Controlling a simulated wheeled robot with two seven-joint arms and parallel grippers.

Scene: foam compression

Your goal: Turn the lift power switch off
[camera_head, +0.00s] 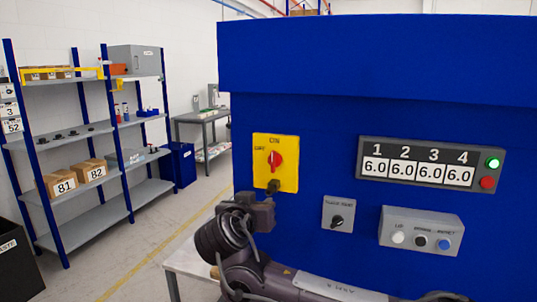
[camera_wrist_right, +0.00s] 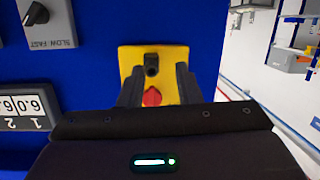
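The lift power switch is a red knob (camera_head: 275,159) on a yellow plate (camera_head: 288,178) on the blue machine's front. ON is marked above the knob and OFF at its left. The knob looks upright, towards ON. A small black part shows below it. My right gripper (camera_head: 258,207) is just below and in front of the plate. In the right wrist view, which is upside down, its two fingers (camera_wrist_right: 158,88) are apart, with the red knob (camera_wrist_right: 152,97) showing between them, partly hidden by the gripper body. I see no contact. My left gripper is not in view.
Right of the plate on the blue machine (camera_head: 330,110) are a grey box with a black knob (camera_head: 337,214), a numbered display (camera_head: 430,165) and a button box (camera_head: 421,231). Shelves (camera_head: 85,135) stand at the left. The floor between is clear.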

